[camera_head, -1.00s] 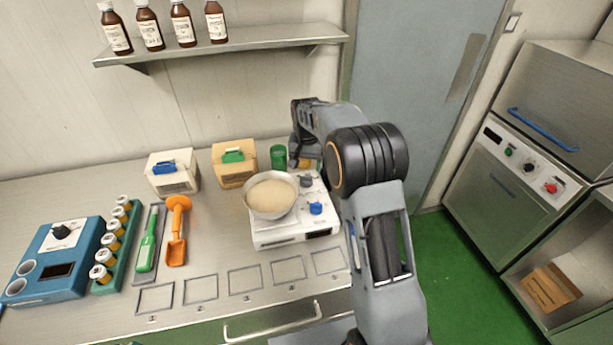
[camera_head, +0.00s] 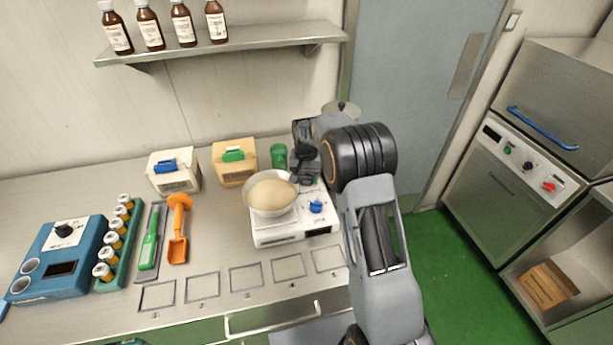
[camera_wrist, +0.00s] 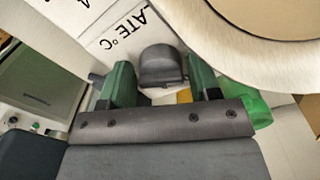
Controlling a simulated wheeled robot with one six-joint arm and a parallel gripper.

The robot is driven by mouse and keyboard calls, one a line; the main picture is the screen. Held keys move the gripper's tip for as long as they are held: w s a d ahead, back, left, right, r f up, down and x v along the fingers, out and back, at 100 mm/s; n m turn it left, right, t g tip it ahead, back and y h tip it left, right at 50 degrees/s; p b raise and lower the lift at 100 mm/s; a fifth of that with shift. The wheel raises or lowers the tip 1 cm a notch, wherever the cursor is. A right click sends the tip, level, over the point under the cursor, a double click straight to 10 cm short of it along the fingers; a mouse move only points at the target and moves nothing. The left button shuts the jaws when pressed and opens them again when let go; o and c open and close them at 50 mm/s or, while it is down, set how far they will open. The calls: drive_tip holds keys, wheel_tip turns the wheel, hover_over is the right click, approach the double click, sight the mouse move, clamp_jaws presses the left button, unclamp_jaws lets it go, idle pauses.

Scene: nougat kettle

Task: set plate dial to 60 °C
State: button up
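The white hot plate (camera_head: 290,230) stands on the bench, carrying a metal kettle (camera_head: 250,205) of pale cream mass. In the wrist view, the dark grey plate dial (camera_wrist: 160,66) stands beside printed letters ending in "LATE °C" (camera_wrist: 118,35). My gripper (camera_wrist: 162,82) has its two green fingers apart, one on each side of this dial. Narrow gaps seem to show; contact is not clear. In the head view my gripper (camera_head: 305,172) is over the plate's back right and hides the grey dial. The dial's setting cannot be read. A blue dial (camera_head: 316,207) sits nearer the front.
The kettle rim is close to my gripper on its left. A green container (camera_head: 278,156) stands just behind the plate. Two lidded boxes, an orange scoop (camera_head: 177,248) and a blue device (camera_head: 55,262) are further left. Empty marked squares lie along the bench front.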

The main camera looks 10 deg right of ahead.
drive_tip(key=c, duration=0.6)
drive_tip(key=shift+m, duration=0.3)
drive_tip(key=m+b, duration=0.1)
drive_tip(key=m, duration=0.2)
drive_tip(key=shift+a+m+b, duration=0.1)
drive_tip(key=shift+m+b, duration=0.25)
drive_tip(key=shift+m, duration=0.05)
drive_tip(key=m+b, duration=0.1)
drive_tip(key=m, duration=0.3)
drive_tip(key=shift+w+m, duration=0.1)
drive_tip(key=shift+m, duration=0.2)
drive_tip(key=m, duration=0.4)
drive_tip(key=shift+w, duration=0.1)
drive_tip(key=shift+m+b, duration=0.4)
drive_tip(key=shift+m, duration=1.8)
drive_tip(key=shift+w+r+m, duration=0.1)
drive_tip(key=shift+m, duration=0.2)
